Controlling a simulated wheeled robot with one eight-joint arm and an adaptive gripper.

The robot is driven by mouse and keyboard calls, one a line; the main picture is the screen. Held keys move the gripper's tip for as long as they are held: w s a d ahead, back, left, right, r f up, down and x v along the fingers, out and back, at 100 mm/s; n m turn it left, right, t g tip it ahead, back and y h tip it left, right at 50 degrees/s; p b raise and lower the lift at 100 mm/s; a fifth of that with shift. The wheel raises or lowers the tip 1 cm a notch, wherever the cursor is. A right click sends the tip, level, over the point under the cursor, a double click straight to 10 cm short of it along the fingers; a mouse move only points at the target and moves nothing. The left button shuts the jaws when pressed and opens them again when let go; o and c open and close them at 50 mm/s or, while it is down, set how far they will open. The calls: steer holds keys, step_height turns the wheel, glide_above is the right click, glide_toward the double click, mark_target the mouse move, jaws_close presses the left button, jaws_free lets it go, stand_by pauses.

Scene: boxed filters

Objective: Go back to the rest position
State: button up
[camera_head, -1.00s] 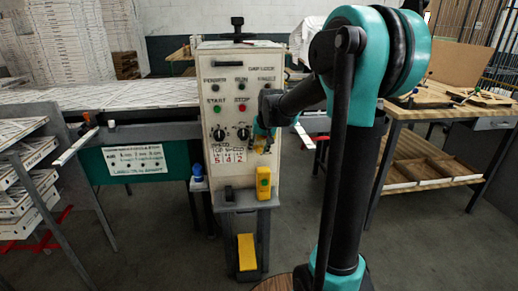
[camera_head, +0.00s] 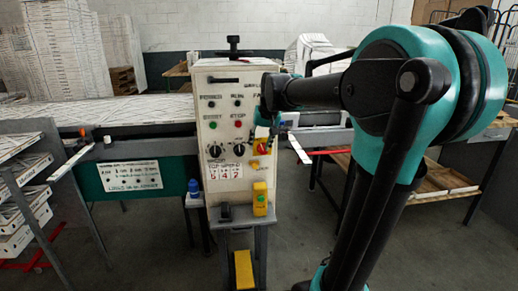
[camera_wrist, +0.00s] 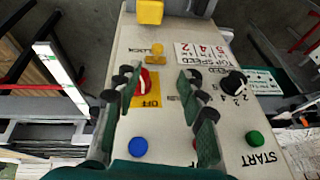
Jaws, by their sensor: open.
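My gripper (camera_wrist: 160,82) is open in the wrist view, its two dark green and black fingers spread over the face of the control box. The red knob on its yellow plate (camera_wrist: 146,88) shows between the fingers, nearer the left one; I cannot tell how far the fingertips stand off the panel. In the head view my gripper (camera_head: 266,122) is small and partly seen at the right edge of the white control box (camera_head: 226,150), just above the red and yellow switch (camera_head: 262,146). My arm crosses the right of the head view.
Black knobs, a green START button (camera_wrist: 255,138) and a blue button (camera_wrist: 138,146) are on the panel. A yellow button box (camera_head: 260,198) hangs low on it. A conveyor (camera_head: 120,115) stands left, a wooden-topped bench (camera_head: 440,178) right.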

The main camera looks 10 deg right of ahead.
steer(key=s+d+f, duration=0.3)
steer(key=s+f, duration=0.9)
steer(key=s+d+f+n+h, duration=0.1)
steer(key=s+d+f, duration=0.2)
steer(key=s+f, duration=0.9)
steer(key=shift+s, duration=0.8)
steer(key=shift+d, duration=0.1)
stand_by(1.3)
